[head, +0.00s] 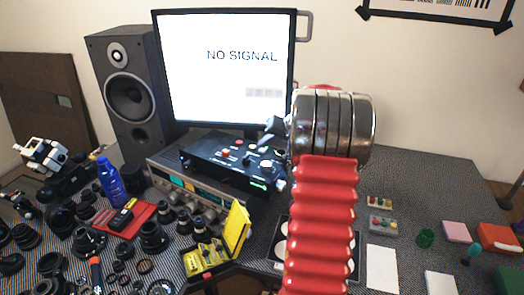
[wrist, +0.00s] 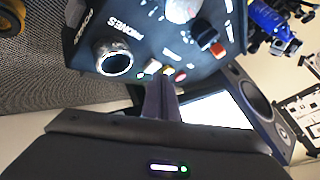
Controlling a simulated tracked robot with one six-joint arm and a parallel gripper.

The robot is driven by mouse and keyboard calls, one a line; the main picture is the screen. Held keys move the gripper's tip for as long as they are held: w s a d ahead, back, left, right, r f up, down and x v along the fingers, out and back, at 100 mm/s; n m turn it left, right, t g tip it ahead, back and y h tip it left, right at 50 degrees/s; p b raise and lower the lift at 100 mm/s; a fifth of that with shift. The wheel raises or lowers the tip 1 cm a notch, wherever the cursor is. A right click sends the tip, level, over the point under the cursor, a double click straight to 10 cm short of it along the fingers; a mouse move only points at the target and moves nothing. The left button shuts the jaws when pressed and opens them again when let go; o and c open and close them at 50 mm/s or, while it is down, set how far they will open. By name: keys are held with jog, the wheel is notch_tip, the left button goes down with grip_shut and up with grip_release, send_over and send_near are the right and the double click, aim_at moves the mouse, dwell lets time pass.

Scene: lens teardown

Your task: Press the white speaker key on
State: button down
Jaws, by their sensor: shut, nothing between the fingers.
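A black control box (head: 225,160) with knobs and coloured keys sits on a silver receiver in front of the monitor. In the wrist view its panel (wrist: 135,25) shows a ringed phones jack, a large pale knob and a row of small keys. The white key (wrist: 153,66) is in that row, beside a yellow and a red one. My gripper (wrist: 160,84) is shut and empty, its tips right by the white key; I cannot tell whether they touch. In the head view my gripper (head: 272,126) is over the box's back right, partly hidden by my arm.
A monitor (head: 228,60) reading NO SIGNAL stands behind the box, with a tall speaker (head: 125,90) to its left. A yellow open case (head: 235,228) stands in front. Lens parts crowd the left of the table. My red arm hides the middle right.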

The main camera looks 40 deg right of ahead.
aim_at(265, 151)
jog(key=shift+r, duration=0.15)
jog(key=shift+r, duration=2.95)
